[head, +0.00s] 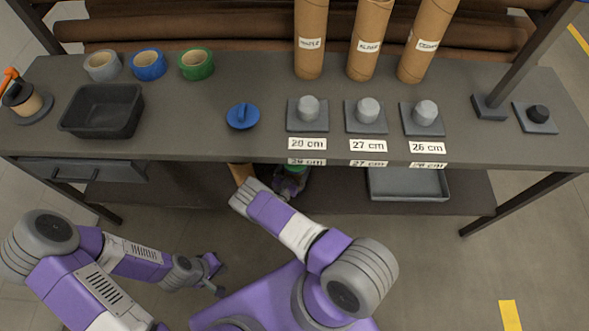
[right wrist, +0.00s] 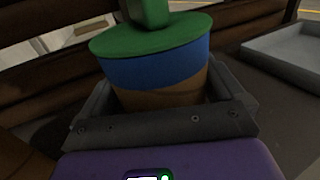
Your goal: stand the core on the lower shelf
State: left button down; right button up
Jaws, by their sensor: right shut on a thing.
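The core (right wrist: 165,98) is a brown cardboard tube with a blue band and a green cap (right wrist: 150,38) with a green grip on top. My right gripper (right wrist: 160,112) is shut around it; the core looks about upright. In the head view my right gripper (head: 290,186) is below the bench's front edge, over the lower shelf (head: 335,200), and the green cap (head: 295,170) barely shows. Whether the core's bottom touches the shelf is hidden. My left gripper (head: 214,276) is open and empty, low in front of the bench.
A grey tray (head: 408,197) lies on the lower shelf at right, and a brown tube end (head: 241,172) shows left of my right gripper. Above, the bench holds pegs with length labels, tall tubes (head: 311,40), tape rolls, a black bin (head: 102,110) and a blue plug (head: 242,116).

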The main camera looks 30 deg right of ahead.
jog(key=shift+r, duration=0.15)
jog(key=o, duration=1.2)
jog(key=shift+f, duration=0.2)
jog(key=shift+r, duration=0.1)
jog(key=shift+a+r, duration=0.1)
jog(key=shift+a, duration=0.1)
jog(key=p+v, duration=0.2)
jog(key=v, duration=0.9)
jog(key=shift+s+a+p, duration=0.25)
jog(key=shift+p, duration=0.05)
